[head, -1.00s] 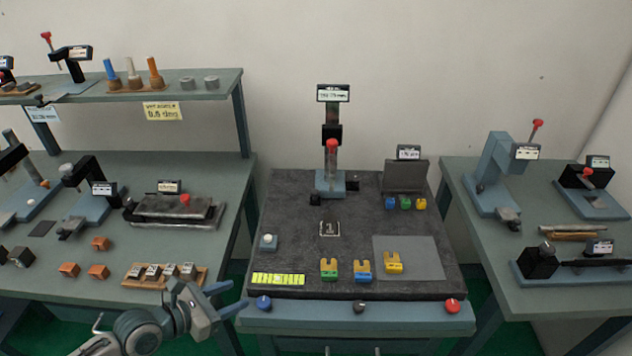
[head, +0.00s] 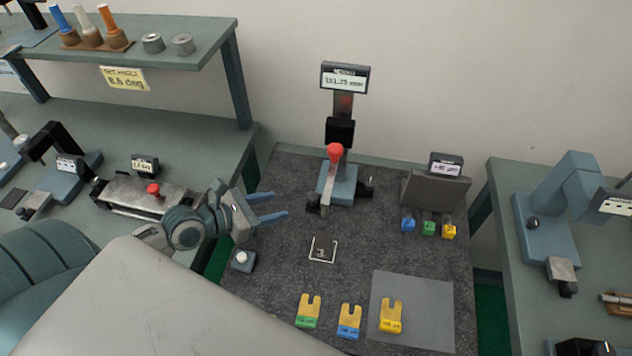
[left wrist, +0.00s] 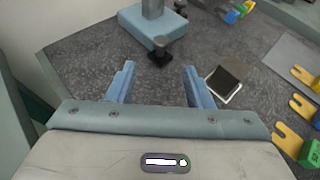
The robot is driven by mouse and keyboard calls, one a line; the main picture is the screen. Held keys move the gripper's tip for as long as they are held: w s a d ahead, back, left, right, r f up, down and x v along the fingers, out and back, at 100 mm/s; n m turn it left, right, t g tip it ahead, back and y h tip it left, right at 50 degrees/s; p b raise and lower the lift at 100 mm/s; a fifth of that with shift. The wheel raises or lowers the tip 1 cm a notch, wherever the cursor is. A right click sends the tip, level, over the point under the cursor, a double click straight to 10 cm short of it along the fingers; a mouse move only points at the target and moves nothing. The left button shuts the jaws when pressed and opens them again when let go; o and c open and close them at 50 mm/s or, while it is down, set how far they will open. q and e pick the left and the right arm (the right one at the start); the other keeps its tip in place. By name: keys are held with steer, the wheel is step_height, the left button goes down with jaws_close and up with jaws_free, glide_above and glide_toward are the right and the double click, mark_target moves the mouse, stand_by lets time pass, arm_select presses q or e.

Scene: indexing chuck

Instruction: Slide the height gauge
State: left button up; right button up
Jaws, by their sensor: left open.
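The height gauge (head: 342,130) stands upright at the back of the dark granite plate (head: 270,290). It has a blue base (head: 337,185), a dark column with a black slider, a red knob (head: 335,151) and a display (head: 345,77) on top. My left gripper (head: 277,207) is open and empty, left of the gauge base and apart from it. In the left wrist view the blue base (left wrist: 150,27) and a black foot in front of it (left wrist: 160,52) lie beyond my open fingers (left wrist: 160,82). The right gripper is not in view.
A marked square (head: 322,249) lies on the plate before the gauge. Yellow forked pieces (head: 350,320) stand near the front, some on a grey mat (head: 430,310). A small button box (head: 242,261) is at left. A panel with small coloured blocks (head: 435,190) stands right of the gauge.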

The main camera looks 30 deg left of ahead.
mark_target(310, 198)
arm_select(q)
steer(key=shift+b+x, duration=0.45)
steer(key=shift+x, duration=0.5)
steer(key=x, duration=0.7)
steer(key=shift+r, duration=0.1)
steer(key=shift+x, duration=0.85)
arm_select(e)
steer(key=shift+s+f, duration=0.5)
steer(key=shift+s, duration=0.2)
